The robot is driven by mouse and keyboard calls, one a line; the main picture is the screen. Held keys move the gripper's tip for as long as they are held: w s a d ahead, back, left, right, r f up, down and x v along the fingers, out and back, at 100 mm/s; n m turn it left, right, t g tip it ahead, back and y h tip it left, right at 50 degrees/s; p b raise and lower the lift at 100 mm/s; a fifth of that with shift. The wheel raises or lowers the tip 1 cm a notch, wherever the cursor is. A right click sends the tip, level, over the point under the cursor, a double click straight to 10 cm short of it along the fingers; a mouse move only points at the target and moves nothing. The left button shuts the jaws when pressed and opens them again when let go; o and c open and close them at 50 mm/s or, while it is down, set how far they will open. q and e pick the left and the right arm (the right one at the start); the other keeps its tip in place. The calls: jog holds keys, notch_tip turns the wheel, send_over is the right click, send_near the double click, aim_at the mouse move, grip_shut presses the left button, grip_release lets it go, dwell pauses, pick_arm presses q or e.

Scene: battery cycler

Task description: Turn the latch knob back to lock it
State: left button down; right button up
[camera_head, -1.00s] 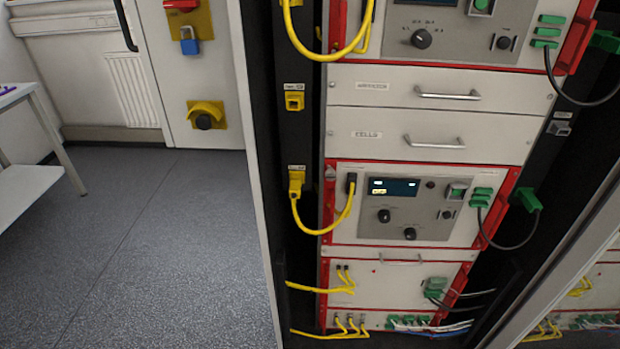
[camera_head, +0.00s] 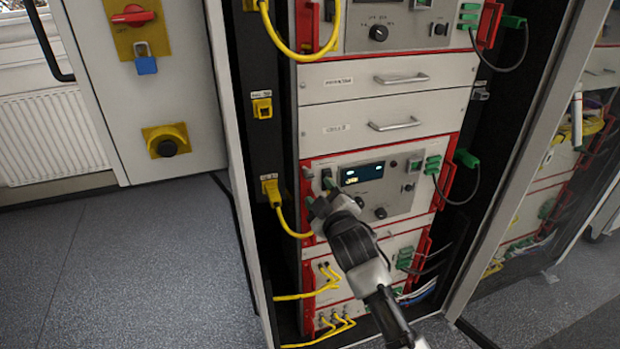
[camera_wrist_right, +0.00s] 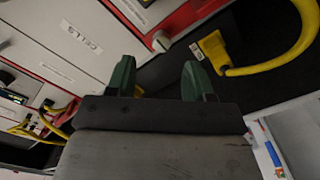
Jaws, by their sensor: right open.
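A small pale latch knob (camera_wrist_right: 161,41) sits on the red edge strip of the rack unit in the right wrist view. It lies beyond my open right gripper (camera_wrist_right: 158,82), roughly in line with the gap between its two green fingers, and apart from them. In the head view my right gripper (camera_head: 320,191) is at the left side of the cycler unit with the dark display (camera_head: 362,173). The knob (camera_head: 308,173) shows small there, just above the fingers; its turn angle is too small to tell. My left gripper is not in view.
A yellow plug and cable (camera_head: 271,190) hang on the black post just left of the unit; they also show close to the fingers in the wrist view (camera_wrist_right: 212,50). Drawers with handles (camera_head: 395,124) are above. The open glass door (camera_head: 535,170) is at right.

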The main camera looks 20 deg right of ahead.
aim_at(310, 178)
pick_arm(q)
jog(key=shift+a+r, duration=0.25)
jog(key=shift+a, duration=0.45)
pick_arm(e)
jog(key=w, duration=0.6)
jog(key=shift+w+a, duration=0.25)
jog(key=shift+w, duration=0.1)
jog(key=c, duration=0.9)
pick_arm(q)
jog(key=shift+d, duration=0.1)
